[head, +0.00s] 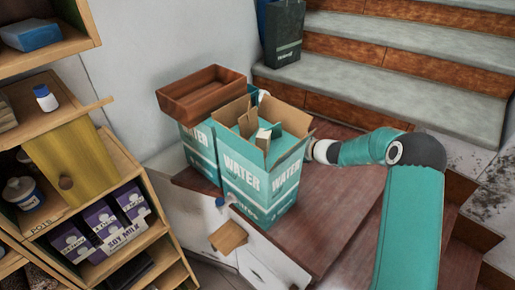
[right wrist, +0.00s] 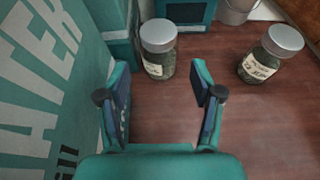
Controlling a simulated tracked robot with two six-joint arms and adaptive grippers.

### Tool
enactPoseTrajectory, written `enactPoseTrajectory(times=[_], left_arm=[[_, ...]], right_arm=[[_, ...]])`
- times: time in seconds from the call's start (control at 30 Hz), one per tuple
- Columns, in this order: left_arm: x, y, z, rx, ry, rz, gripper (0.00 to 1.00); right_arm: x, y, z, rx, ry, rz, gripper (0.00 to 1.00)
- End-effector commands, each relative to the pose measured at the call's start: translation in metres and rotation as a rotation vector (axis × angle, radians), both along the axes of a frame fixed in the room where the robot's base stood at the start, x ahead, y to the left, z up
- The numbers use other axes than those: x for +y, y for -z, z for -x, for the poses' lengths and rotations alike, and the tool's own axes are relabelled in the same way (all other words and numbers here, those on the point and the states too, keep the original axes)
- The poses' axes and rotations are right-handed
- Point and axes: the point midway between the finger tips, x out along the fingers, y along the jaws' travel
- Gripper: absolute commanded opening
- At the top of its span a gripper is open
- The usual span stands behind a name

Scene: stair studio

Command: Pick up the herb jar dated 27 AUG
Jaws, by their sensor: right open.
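My right gripper (right wrist: 160,82) is open and empty in the right wrist view, low over the brown wooden top. A glass herb jar (right wrist: 158,50) with a silver lid and a pale label stands upright just beyond the gap between its fingertips. A second similar jar (right wrist: 268,56) stands to the right, outside the fingers. Both labels carry dark writing, too small to read surely, so I cannot tell which is dated 27 AUG. In the head view the right gripper and the jars are hidden behind the water carton. My left gripper is not in view.
The open teal water carton (head: 258,182) stands on the cabinet, close left of my right gripper. A brown wooden tray (head: 203,94) rests behind it. A metal bucket (right wrist: 237,10) stands beyond the jars. Bare wooden top (head: 315,212) lies right of the carton; shelves stand at left.

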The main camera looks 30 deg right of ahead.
Motion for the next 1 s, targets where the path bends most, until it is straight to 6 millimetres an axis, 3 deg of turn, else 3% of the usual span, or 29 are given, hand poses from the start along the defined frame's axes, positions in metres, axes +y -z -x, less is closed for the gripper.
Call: enactPoseTrajectory(times=[0.2, 0.47, 0.8, 1.0], left_arm=[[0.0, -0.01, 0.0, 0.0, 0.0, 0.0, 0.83], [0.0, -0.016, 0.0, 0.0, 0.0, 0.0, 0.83], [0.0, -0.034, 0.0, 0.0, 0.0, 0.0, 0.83], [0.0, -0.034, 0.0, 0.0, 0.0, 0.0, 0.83]], right_arm=[[0.013, 0.012, -0.033, -0.001, -0.002, 0.0, 0.66], [0.018, 0.016, -0.047, -0.001, -0.003, 0.002, 0.66], [0.032, 0.029, -0.083, -0.001, -0.003, 0.002, 0.66], [0.034, 0.031, -0.087, -0.002, -0.002, 0.002, 0.66]])
